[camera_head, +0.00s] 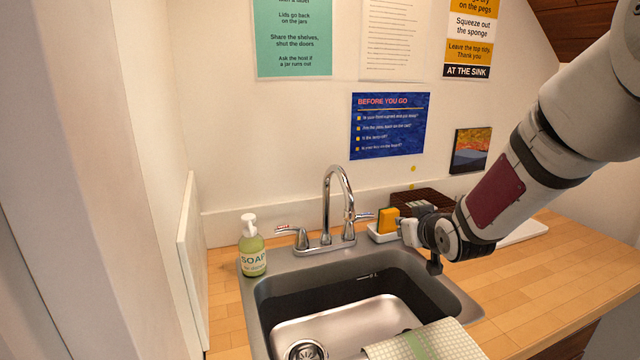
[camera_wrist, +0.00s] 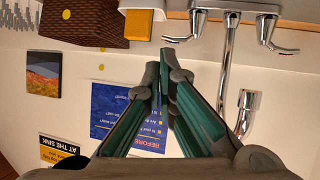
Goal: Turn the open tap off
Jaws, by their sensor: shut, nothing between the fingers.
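The chrome tap (camera_head: 326,215) stands behind the sink, with a tall curved spout and two lever handles. The left handle (camera_head: 287,230) points left and the right handle (camera_head: 364,216) points right. I cannot make out running water. In the wrist view, which is upside down, the spout (camera_wrist: 226,75) shows with one lever on each side: the right-hand tap lever (camera_wrist: 180,40) at left and the other (camera_wrist: 280,48) at right. My gripper (camera_head: 406,230) is right of the tap, by the sponge holder. Its fingers (camera_wrist: 160,78) are shut and empty, apart from the levers.
A soap bottle (camera_head: 252,248) stands left of the tap. A yellow sponge (camera_head: 388,220) in a white holder (camera_head: 378,236) and a dark brown box (camera_head: 425,198) are close to my gripper. A cloth (camera_head: 425,343) hangs over the sink's front edge. The wooden counter (camera_head: 560,270) at right is mostly clear.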

